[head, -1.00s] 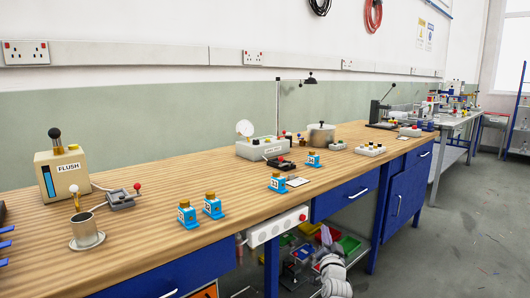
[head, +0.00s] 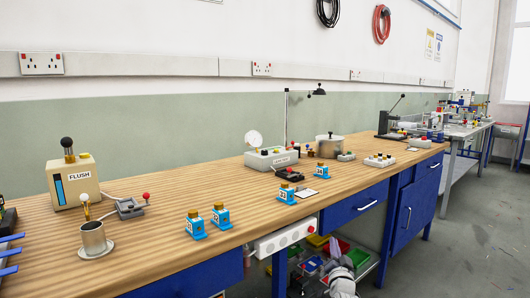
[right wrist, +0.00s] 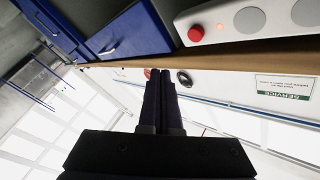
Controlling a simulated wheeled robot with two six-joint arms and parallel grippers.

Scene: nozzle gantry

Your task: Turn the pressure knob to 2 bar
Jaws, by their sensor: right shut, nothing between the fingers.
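A grey box with a round white gauge (head: 254,137) stands on the middle of the bench and appears to be the pressure unit (head: 268,160). A small yellowish-green part (head: 278,150) sits on its top. I cannot tell whether this is the pressure knob, and the gauge reading is too small to read. My right gripper (right wrist: 166,75) is shut and empty in the right wrist view, apart from the bench items. In the head view, part of my right arm shows low at the bottom, in front of the bench. My left gripper is not in view.
On the wooden bench (head: 150,240) stand a FLUSH box (head: 75,182), a metal cup (head: 93,240), several blue bottles, a pot (head: 329,147) and a black press (head: 390,123). A white panel (head: 284,238) hangs under the front edge. Open floor lies at the right.

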